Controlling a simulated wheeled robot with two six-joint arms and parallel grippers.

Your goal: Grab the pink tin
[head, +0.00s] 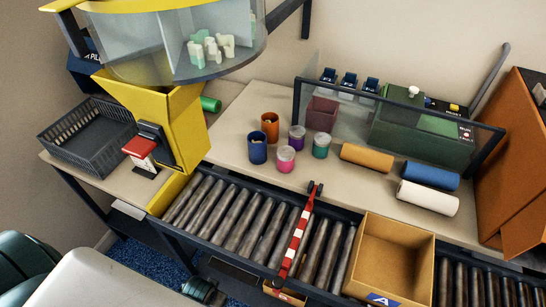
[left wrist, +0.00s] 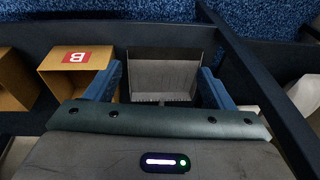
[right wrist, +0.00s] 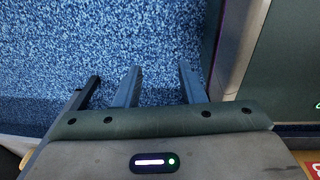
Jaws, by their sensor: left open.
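The pink tin (head: 286,159) stands upright on the beige table behind the roller conveyor, with a pale lid or top. It is the nearest of a small cluster of tins, with a blue tin (head: 258,147) to its left and a purple tin (head: 297,138) just behind it. My left gripper (left wrist: 161,78) is open and empty in the left wrist view, above a grey open box. My right gripper (right wrist: 159,82) is open and empty over blue carpet in the right wrist view. Neither wrist view shows the pink tin, and neither gripper's fingers show clearly in the head view.
An orange tin (head: 270,126) and a teal tin (head: 321,146) stand close by. A red-and-white striped bar (head: 296,240) crosses the conveyor (head: 235,222) in front. A cardboard box (head: 396,252) sits on the rollers. A clear screen and rolls lie to the right; a yellow hopper stands left.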

